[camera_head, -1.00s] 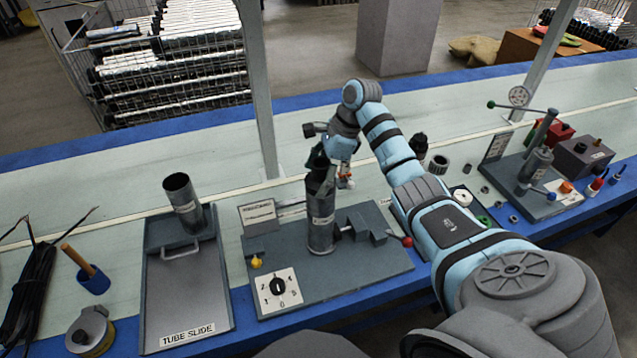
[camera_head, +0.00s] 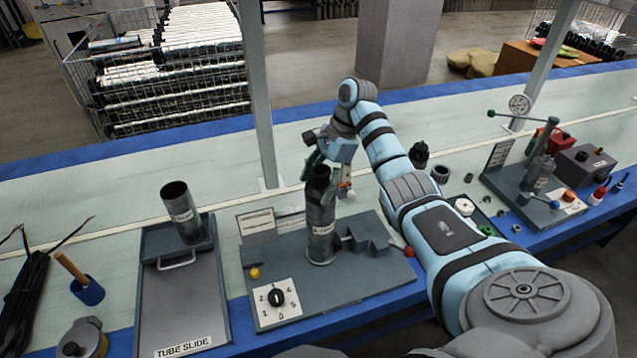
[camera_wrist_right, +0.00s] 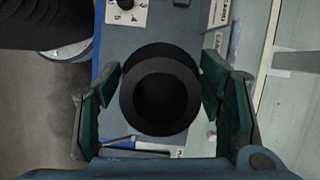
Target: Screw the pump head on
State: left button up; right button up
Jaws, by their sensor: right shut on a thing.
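The pump tube (camera_head: 320,235) stands upright in the grey fixture (camera_head: 375,280). My right gripper (camera_head: 314,168) is at the tube's top, reached from behind by my blue arm. In the right wrist view, a round black part, apparently the pump head (camera_wrist_right: 160,95), lies between the two green-padded fingers, in line with the tube. The gripper (camera_wrist_right: 160,98) is shut on it. The thread and any gap between head and tube are hidden. My left gripper is not in view.
A tube slide tray (camera_head: 185,300) with another upright tube (camera_head: 181,212) stands left of the fixture. A numbered dial (camera_head: 277,297) is at the fixture's front left. A black part (camera_head: 420,154) and small rings lie right of my arm. A lever press (camera_head: 538,175) stands farther right.

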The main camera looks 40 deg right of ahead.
jog(key=shift+r+m+t+p, duration=0.25)
jog(key=shift+m+t+p, duration=0.15)
jog(key=shift+m+p, duration=0.6)
jog(key=shift+f+m, duration=0.15)
jog(key=shift+m, duration=0.25)
jog(key=shift+f, duration=0.15)
jog(key=shift+r+m+t+h+p, duration=0.3)
jog(key=shift+m+t+h+p, duration=0.15)
jog(key=shift+m+p, duration=0.7)
jog(key=shift+f+m, duration=0.1)
jog(key=shift+m, duration=0.35)
jog(key=shift+w+f+t, duration=0.15)
jog(key=shift+f+t, duration=0.05)
jog(key=shift+t, duration=0.05)
